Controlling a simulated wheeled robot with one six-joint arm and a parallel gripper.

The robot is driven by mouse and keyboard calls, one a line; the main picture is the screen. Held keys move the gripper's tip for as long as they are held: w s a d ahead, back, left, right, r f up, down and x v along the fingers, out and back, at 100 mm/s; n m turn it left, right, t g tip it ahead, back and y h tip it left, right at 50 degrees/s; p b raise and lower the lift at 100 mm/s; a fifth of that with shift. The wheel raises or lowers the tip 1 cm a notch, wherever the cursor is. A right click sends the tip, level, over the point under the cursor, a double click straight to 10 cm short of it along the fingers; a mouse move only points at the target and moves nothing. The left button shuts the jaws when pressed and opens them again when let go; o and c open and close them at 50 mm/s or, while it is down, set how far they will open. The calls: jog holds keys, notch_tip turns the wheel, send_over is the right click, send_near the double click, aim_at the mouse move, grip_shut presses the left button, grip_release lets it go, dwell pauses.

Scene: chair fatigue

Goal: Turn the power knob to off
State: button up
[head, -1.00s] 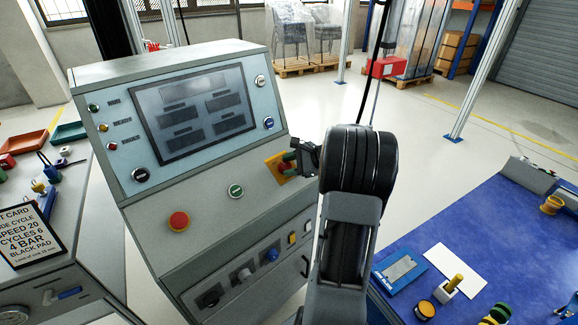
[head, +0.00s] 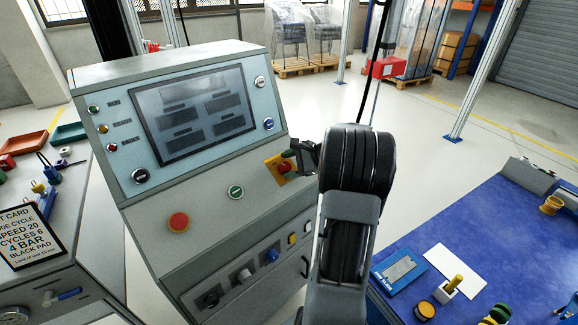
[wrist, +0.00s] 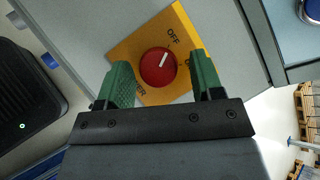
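The power knob (wrist: 158,67) is a round red knob on a yellow plate (wrist: 128,50) with OFF printed above it. Its white pointer mark tilts up and slightly right, toward the OFF lettering. A lower label is partly hidden by the left finger. My gripper (wrist: 162,80) is open, with one green finger on each side of the knob and a visible gap at each side. In the head view the knob (head: 284,167) shows on the sloped panel, and my gripper (head: 296,157) is just right of it, partly hidden by my arm.
The grey console (head: 150,215) carries a screen (head: 200,112), a red stop button (head: 178,222) and a green button (head: 235,191). A blue-topped table (head: 480,235) with small parts stands at the right. Open floor lies behind.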

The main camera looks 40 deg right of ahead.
jog(key=shift+o, duration=0.3)
jog(key=p+v, duration=0.1)
jog(key=v, duration=1.2)
jog(key=shift+s+d+r, duration=0.2)
jog(key=shift+s+d, duration=0.05)
jog(key=shift+s, duration=0.05)
notch_tip(320, 180, down, 6)
jog(key=s+a+n+g+h, duration=0.2)
jog(key=s+g, duration=0.1)
jog(key=a+r+n+g+h+p, duration=0.1)
jog(key=a+n+g+p, duration=0.25)
jog(key=a, duration=0.35)
jog(key=s+a+r+n+h+p, duration=0.1)
jog(key=a+r+n+p, duration=0.1)
jog(key=a+n, duration=0.3)
jog(key=s+a+r+n+h+p, duration=0.1)
jog(key=s+a+r+n+p, duration=0.1)
jog(key=a, duration=0.8)
jog(key=s+a+r+n+h+p, duration=0.2)
jog(key=a+r+n+p, duration=0.1)
jog(key=a+r+n, duration=0.4)
jog(key=shift+a+n+t, duration=0.35)
jog(key=shift+a+t, duration=0.05)
jog(key=shift+t, duration=0.05)
